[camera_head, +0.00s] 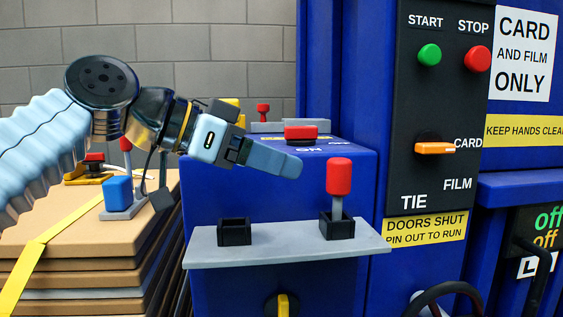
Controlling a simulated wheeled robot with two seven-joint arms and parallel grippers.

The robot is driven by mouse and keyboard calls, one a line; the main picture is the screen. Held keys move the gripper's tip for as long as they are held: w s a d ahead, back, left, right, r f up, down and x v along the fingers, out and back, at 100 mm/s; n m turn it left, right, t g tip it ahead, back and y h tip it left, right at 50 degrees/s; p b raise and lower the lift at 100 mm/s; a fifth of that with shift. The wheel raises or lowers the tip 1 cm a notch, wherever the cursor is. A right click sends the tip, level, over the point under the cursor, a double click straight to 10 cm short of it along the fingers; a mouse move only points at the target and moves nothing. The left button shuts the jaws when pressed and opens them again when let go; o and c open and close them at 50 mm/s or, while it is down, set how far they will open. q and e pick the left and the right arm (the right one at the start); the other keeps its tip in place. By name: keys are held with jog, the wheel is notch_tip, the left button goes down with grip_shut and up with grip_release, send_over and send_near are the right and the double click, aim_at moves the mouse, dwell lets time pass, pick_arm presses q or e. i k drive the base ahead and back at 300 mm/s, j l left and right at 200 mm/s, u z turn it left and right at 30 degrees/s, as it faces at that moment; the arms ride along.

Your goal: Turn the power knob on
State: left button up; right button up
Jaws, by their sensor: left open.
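A red knob (300,132) sits on top of the blue box, with white "ON" lettering in front of it and partly hidden lettering to its right. My left gripper (288,166) reaches in from the left, seen side-on, with its blue-grey fingertip just below and left of this knob in the picture. Its jaws are open and hold nothing; I cannot tell whether the tip touches the box. A black and yellow knob (283,305) on the box front is cut off by the bottom edge. My right gripper is not in view.
A grey shelf (290,250) with two black sockets juts from the blue box (230,185); a red-topped pin (339,180) stands in the right socket. The black panel carries an orange selector (434,148), a green button (429,54) and a red button (477,59). Stacked boards (90,235) stand left.

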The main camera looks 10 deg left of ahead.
aim_at(294, 135)
jog(key=k, duration=1)
